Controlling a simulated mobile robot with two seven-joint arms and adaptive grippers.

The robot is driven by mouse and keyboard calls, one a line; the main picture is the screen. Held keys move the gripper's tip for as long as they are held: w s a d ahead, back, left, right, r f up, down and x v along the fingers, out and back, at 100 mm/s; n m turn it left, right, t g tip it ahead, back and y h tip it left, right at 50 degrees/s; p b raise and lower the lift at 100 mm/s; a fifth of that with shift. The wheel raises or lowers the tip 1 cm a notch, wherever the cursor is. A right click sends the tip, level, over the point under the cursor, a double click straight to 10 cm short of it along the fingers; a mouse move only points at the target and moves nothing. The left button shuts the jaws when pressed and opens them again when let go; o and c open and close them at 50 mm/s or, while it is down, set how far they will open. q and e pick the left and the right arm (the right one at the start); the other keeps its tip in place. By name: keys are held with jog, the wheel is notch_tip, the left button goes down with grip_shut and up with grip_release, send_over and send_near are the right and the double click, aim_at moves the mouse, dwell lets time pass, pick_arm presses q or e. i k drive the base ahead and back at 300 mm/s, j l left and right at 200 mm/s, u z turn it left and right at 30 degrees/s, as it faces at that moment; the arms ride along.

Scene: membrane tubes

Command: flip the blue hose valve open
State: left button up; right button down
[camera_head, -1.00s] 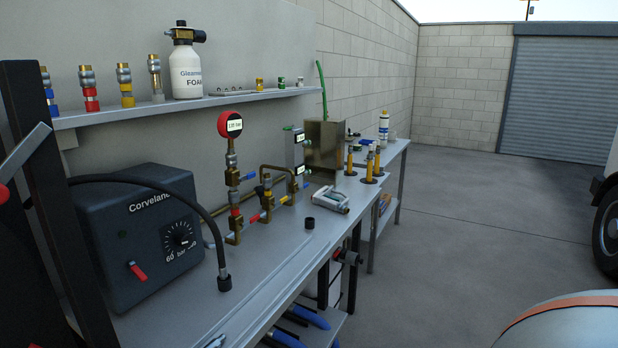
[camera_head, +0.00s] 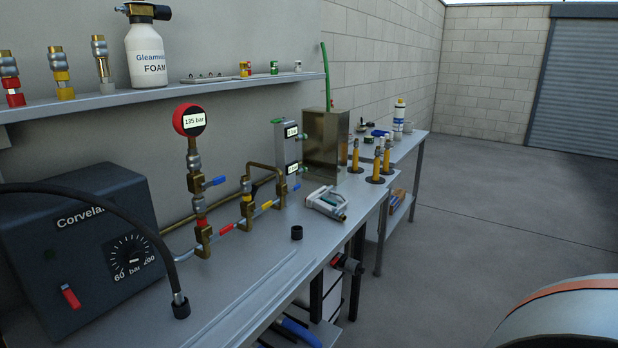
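A blue lever handle (camera_head: 216,181) sticks out to the right from the brass and steel riser below the red pressure gauge (camera_head: 190,120), which reads 135 bar. I cannot tell which blue part is the hose valve, or whether either is open. Neither of my grippers is in view.
The dark Corveland box (camera_head: 75,240) stands at the left of the bench (camera_head: 240,290). A shelf (camera_head: 110,102) above holds a foam bottle (camera_head: 148,55) and fittings. A grey device (camera_head: 326,202) and a black cap (camera_head: 297,233) lie right of the pipes. Open floor lies right.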

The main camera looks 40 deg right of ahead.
aim_at(295, 188)
jog(key=i+l, duration=0.1)
jog(key=l, duration=0.35)
jog(key=i+l, duration=0.1)
jog(key=l, duration=0.4)
jog(key=i+l, duration=0.1)
jog(key=l, duration=0.35)
jog(key=i+l, duration=0.1)
jog(key=l, duration=0.35)
